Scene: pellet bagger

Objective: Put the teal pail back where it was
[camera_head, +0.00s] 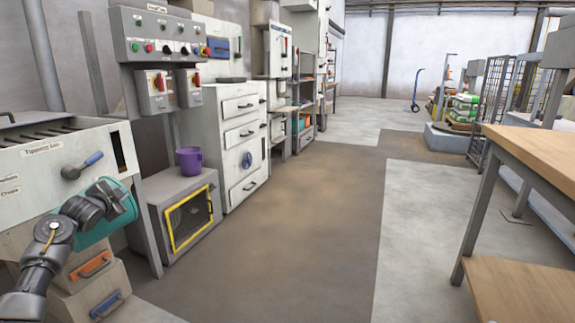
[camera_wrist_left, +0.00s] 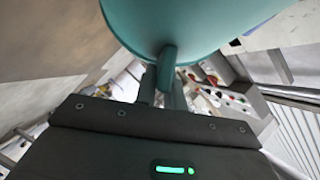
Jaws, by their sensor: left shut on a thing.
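The teal pail (camera_head: 92,229) is at the left of the head view, in front of the grey tipping cabinet (camera_head: 40,160). It lies tilted, partly hidden behind my left gripper (camera_head: 112,205). In the left wrist view the pail (camera_wrist_left: 200,25) fills the top, with its handle (camera_wrist_left: 167,65) between the fingers of my left gripper (camera_wrist_left: 163,88). The gripper is shut on the pail. What is inside the pail is hidden. My right gripper is in neither view.
A purple pail (camera_head: 188,160) stands on a low grey box with a yellow-framed front (camera_head: 190,218). A blue-handled lever (camera_head: 84,165) sits on the cabinet front. A wooden-topped table (camera_head: 540,150) stands at the right. The brown floor strip (camera_head: 290,220) between is clear.

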